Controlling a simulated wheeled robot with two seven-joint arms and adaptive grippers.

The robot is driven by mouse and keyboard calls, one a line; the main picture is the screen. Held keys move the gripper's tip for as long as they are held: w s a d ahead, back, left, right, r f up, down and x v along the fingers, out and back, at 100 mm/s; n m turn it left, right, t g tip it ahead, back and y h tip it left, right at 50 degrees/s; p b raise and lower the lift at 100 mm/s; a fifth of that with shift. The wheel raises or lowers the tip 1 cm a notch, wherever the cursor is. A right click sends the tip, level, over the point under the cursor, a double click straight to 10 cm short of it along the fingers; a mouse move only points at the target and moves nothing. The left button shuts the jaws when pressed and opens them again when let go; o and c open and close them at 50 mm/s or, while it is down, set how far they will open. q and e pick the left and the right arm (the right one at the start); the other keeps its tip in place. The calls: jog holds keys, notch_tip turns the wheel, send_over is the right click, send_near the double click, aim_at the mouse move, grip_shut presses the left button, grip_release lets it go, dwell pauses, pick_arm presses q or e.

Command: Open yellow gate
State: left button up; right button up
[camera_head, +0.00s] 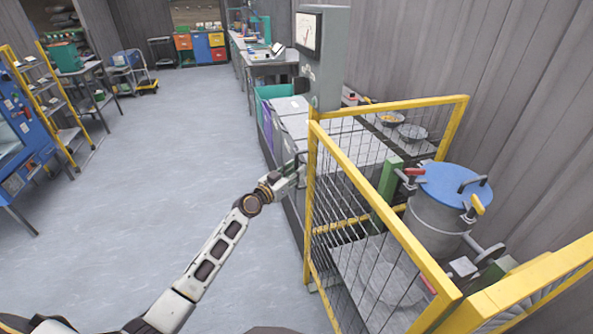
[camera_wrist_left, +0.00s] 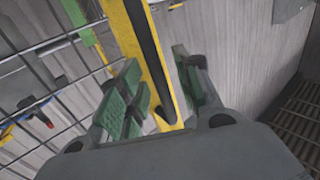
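The yellow gate (camera_head: 385,212) is a yellow frame with dark wire mesh, in front of a machine enclosure at the right of the head view. My left gripper (camera_head: 293,172) is at its far-left upright, about a third of the way down. In the left wrist view, the two green-padded fingers of my left gripper (camera_wrist_left: 157,82) stand apart, one on each side of a yellow upright (camera_wrist_left: 137,35) with a dark strip. Whether either pad touches the upright I cannot tell. My right gripper is in neither view.
Behind the gate stands a grey drum with a blue lid (camera_head: 452,187) and clamps with red and yellow handles. A grey cabinet with a dial (camera_head: 322,60) is beyond the upright. A blue machine (camera_head: 22,130) is at far left. The floor (camera_head: 170,150) between is clear.

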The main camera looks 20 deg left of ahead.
pick_arm(q)
jog(key=shift+w+d, duration=0.2)
jog(key=shift+w, duration=0.3)
jog(key=shift+c, duration=0.3)
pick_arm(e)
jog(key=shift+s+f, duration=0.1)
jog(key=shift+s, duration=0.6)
pick_arm(q)
grip_shut()
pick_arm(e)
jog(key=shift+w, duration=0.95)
